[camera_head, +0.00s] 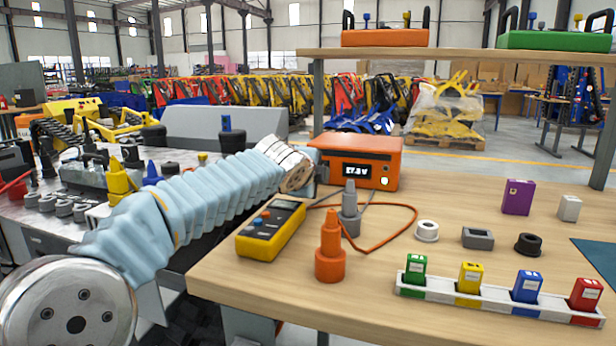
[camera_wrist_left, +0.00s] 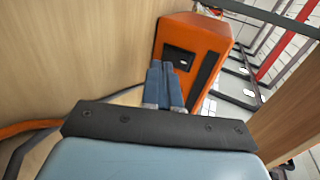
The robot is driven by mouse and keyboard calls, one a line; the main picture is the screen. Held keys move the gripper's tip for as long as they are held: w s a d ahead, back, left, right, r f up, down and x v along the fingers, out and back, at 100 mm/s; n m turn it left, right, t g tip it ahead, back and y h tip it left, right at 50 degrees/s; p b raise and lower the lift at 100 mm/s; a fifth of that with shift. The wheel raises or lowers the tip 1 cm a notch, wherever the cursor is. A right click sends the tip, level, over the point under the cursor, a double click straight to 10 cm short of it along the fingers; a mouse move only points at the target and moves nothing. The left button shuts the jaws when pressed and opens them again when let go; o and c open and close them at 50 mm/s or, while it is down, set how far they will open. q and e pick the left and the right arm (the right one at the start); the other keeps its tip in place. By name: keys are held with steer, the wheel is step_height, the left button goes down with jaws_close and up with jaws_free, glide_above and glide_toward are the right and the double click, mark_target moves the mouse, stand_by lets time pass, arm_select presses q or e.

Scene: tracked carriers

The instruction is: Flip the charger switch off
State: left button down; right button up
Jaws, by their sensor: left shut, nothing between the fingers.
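The charger is an orange box (camera_head: 357,160) with a dark front panel and a lit display. It stands at the back left of the wooden table, under the shelf. A small white part (camera_head: 384,181) shows at the front's right end. In the left wrist view the charger (camera_wrist_left: 199,32) has a small black plate (camera_wrist_left: 179,58) on one face; I cannot tell the switch's position. My left gripper (camera_wrist_left: 164,66) has its blue fingers together, with nothing between them. Its tips are close to this plate; contact is unclear. In the head view the wrist hides the fingers. My right gripper is out of view.
A yellow multimeter (camera_head: 270,229), an orange cone-like part (camera_head: 330,250) and a grey one (camera_head: 350,210) stand in front of the charger, with cables around them. A white rack (camera_head: 440,291) holds several coloured blocks at the front right. A shelf (camera_head: 450,54) spans above.

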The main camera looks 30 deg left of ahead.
arm_select(q)
steer(key=shift+w+a+f, duration=0.1)
steer(key=shift+w+a, duration=0.1)
steer(key=shift+w, duration=0.45)
steer(key=shift+w+a, duration=0.15)
steer(key=shift+w, duration=0.5)
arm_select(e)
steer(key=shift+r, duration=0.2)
arm_select(q)
steer(key=shift+w, duration=0.15)
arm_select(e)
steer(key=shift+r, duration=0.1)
arm_select(q)
steer(key=shift+r+p, duration=1.05)
steer(key=shift+f, duration=0.2)
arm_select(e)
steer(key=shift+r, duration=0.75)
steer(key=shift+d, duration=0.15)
